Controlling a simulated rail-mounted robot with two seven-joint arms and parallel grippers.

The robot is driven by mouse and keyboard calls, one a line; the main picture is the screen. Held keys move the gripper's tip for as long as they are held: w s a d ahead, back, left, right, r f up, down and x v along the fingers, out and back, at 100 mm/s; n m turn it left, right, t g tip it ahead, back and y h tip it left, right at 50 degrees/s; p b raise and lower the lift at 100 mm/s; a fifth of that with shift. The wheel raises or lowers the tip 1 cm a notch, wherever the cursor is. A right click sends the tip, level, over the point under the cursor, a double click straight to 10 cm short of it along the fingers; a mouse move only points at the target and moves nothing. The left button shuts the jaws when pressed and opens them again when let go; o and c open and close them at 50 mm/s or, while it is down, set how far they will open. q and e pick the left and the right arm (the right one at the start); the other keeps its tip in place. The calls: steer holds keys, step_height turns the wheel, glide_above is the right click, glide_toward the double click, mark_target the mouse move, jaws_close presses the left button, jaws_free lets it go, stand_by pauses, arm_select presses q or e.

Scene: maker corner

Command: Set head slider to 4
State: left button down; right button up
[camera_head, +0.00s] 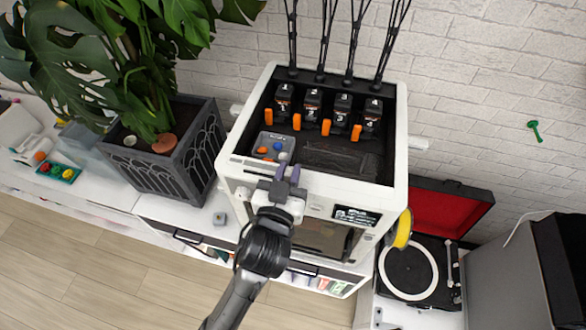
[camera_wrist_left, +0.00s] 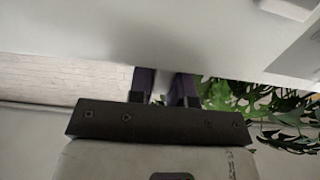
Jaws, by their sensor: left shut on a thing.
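A white printer-like machine (camera_head: 233,168) stands on a white cabinet against the brick wall. Inside its open top are several black heads numbered 1 to 4 (camera_head: 340,102), with orange tabs. A grey control box (camera_head: 268,138) with orange and blue knobs sits at the front left of the opening. My left gripper (camera_head: 288,171) is at the machine's front upper edge, just in front of the box. Its purple fingers, also in the left wrist view (camera_wrist_left: 165,86), are closed on a small grey part, mostly hidden. I cannot make out the slider or its setting. My right gripper is not in view.
A large plant in a dark planter (camera_head: 172,170) stands close on the left. A display (camera_head: 355,216) is on the machine's front, and a yellow spool (camera_head: 403,229) is at its right side. An open record player (camera_head: 412,270) is lower right.

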arm_select(q)
steer(key=shift+d, duration=0.15)
steer(key=c, duration=1)
jaws_free()
steer(key=shift+d, duration=0.1)
steer(key=shift+c, duration=0.2)
steer(key=shift+s, duration=0.45)
steer(key=s+a, duration=0.3)
steer(key=s, duration=0.9)
steer(key=shift+s+b, duration=0.35)
steer(key=shift+b, duration=0.1)
